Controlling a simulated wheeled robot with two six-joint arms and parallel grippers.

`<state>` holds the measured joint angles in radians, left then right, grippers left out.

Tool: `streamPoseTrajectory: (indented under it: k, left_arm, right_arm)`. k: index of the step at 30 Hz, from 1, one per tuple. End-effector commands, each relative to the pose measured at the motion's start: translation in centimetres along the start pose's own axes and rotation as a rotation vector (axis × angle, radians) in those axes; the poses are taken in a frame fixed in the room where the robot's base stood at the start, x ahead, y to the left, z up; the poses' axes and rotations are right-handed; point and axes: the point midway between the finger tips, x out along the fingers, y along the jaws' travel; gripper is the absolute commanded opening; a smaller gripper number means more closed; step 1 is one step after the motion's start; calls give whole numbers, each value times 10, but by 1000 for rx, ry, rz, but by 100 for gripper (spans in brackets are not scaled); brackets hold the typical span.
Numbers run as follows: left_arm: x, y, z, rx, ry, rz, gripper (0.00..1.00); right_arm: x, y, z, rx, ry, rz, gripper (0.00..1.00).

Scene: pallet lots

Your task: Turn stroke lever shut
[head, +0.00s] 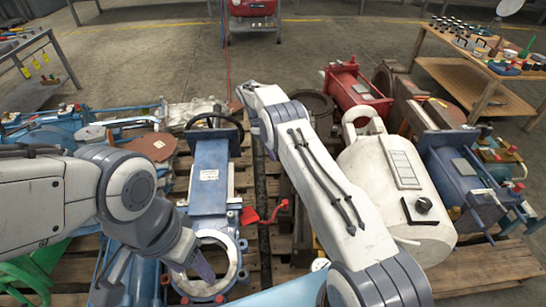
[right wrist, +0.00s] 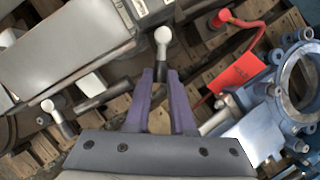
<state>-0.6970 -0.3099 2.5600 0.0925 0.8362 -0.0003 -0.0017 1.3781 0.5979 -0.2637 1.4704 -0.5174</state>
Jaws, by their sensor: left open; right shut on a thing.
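A lever with a pale ball knob (right wrist: 162,38) stands up between the purple fingers of my right gripper (right wrist: 161,85) in the right wrist view. The gripper is shut on its shaft below the knob. No label shows that names it the stroke lever. A second ball-ended lever (right wrist: 52,108) lies to the left, apart from the fingers. In the head view my right arm hides this gripper and the held lever. My left gripper (head: 191,271) is open and empty, low over the ring of a blue valve (head: 208,178).
A red lever (head: 280,206) with a red tag (head: 250,216) lies beside the blue valve. A white tank (head: 385,195) stands to the right of my right arm. Wooden pallets (head: 488,266) crowded with equipment leave little free room. Open floor (head: 165,50) lies behind.

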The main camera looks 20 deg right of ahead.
Motion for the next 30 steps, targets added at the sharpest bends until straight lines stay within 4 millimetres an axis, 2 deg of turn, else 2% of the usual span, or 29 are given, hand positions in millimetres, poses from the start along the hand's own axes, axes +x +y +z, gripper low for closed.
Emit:
streamPoseTrajectory:
  k: [17, 18, 19, 20, 30]
  left_arm:
    - [5, 0, 0, 0, 0, 0, 60]
    - [5, 0, 0, 0, 0, 0, 60]
    - [5, 0, 0, 0, 0, 0, 60]
    - [5, 0, 0, 0, 0, 0, 60]
    - [3, 0, 0, 0, 0, 0, 60]
  right_arm:
    - [0, 2, 0, 29, -2, -11, 0]
    - [0, 2, 0, 29, -2, -11, 37]
    - [0, 2, 0, 29, -2, -11, 49]
    - [0, 2, 0, 29, -2, -11, 52]
    - [-1, 2, 0, 24, -2, -9, 52]
